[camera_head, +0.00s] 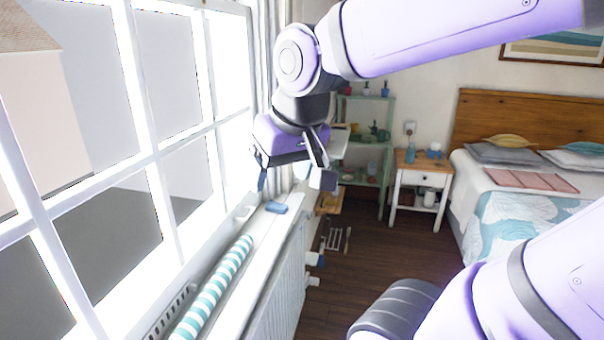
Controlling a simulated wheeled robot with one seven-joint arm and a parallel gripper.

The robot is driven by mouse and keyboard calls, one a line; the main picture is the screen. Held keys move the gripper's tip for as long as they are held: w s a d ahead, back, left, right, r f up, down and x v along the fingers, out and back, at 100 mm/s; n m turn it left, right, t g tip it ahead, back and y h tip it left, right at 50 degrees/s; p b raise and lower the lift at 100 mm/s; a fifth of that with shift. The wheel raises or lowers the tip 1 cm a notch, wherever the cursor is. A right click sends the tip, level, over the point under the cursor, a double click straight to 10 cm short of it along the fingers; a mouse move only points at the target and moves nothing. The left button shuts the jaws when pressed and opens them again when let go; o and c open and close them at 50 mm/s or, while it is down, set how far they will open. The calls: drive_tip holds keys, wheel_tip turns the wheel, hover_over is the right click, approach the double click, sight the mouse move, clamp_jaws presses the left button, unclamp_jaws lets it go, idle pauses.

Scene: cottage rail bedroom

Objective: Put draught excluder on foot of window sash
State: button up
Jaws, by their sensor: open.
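The draught excluder (213,292) is a long roll with teal and white stripes. It lies lengthwise along the windowsill (262,250), beside the foot of the window sash (150,292), and its near end runs toward the bottom of the picture. The window is tall, with white bars and several panes. My gripper (290,184) hangs above the far part of the sill, beyond the excluder's far end and apart from it. Its jaws are open and I see nothing between them.
A small blue item (276,207) lies on the sill below my gripper. A white radiator (280,285) stands under the sill. A green shelf (366,150), a bedside table (420,185) and a bed (520,170) stand farther back.

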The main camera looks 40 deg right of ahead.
drive_tip(key=shift+n+t, duration=0.3)
drive_tip(key=shift+n, duration=0.5)
drive_tip(key=shift+s+d+r, duration=0.1)
drive_tip(key=shift+s+r, duration=0.1)
drive_tip(key=shift+s, duration=0.95)
drive_tip(key=shift+s+d+r, duration=0.1)
drive_tip(key=shift+s+r, duration=0.1)
drive_tip(key=shift+s, duration=0.95)
